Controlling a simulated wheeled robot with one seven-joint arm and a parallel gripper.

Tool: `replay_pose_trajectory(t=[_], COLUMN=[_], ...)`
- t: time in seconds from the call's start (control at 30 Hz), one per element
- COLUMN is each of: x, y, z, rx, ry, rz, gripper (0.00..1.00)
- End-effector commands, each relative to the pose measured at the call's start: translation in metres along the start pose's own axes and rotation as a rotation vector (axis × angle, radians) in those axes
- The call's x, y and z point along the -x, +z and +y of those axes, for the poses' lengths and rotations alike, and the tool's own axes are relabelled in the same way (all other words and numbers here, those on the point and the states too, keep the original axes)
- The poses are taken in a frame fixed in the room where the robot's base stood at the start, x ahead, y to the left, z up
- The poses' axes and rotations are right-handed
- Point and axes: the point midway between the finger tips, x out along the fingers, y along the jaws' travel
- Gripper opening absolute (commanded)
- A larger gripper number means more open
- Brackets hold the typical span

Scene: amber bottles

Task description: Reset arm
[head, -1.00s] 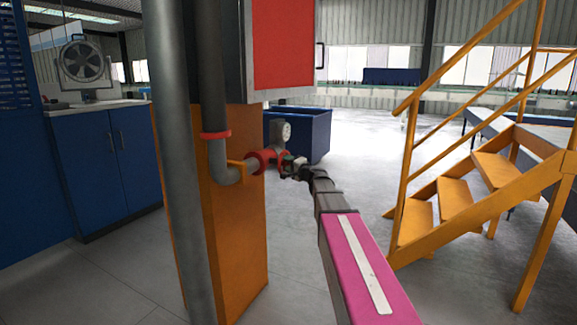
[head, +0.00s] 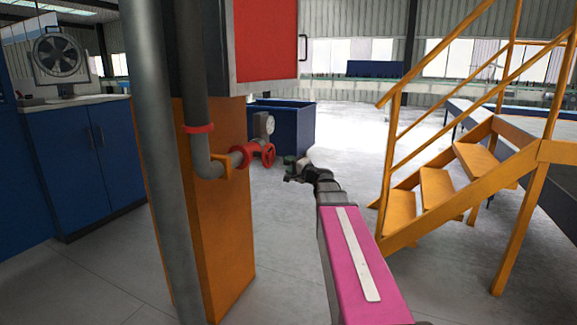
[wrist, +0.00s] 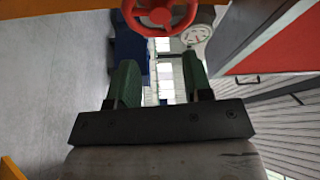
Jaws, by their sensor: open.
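My gripper (head: 292,170) is at the far end of my pink arm in the head view, just right of a red valve wheel (head: 268,155) and apart from it. In the wrist view my gripper (wrist: 158,85) shows two green fingers spread wide with nothing between them. The red wheel (wrist: 160,14) shows beyond the fingers at the top of the wrist view, with a round gauge (wrist: 196,35) to its right. No bottle is in view.
The pipe (head: 160,150) and orange pillar (head: 225,260) stand left of my arm. A blue bin (head: 295,130) is behind the valve. Orange stairs (head: 425,190) stand at right. A blue cabinet (head: 80,165) is far left. Open floor lies between the arm and the stairs.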

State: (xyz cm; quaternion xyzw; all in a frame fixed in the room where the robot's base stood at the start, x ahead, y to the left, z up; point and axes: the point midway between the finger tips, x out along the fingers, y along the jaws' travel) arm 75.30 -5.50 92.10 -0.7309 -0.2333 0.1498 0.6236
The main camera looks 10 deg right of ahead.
Motion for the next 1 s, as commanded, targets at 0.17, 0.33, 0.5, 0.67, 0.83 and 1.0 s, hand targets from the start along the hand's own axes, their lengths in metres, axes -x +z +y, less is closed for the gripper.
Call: replay_pose_trajectory(t=[0.17,0.33,0.5,0.67,0.83,1.0], x=[0.000,0.003,0.015,0.043,0.089,0.147], y=[0.003,0.033,0.090,0.146,0.196,0.231], z=[0.002,0.029,0.085,0.145,0.205,0.253], rx=[0.004,0.053,0.147,0.248,0.355,0.466], ry=[0.007,0.094,0.278,0.493,0.745,1.008], rz=[-0.007,-0.081,-0.235,-0.407,-0.589,-0.756], gripper=[0.46,0.46,0.46,0.46,0.46,0.46])
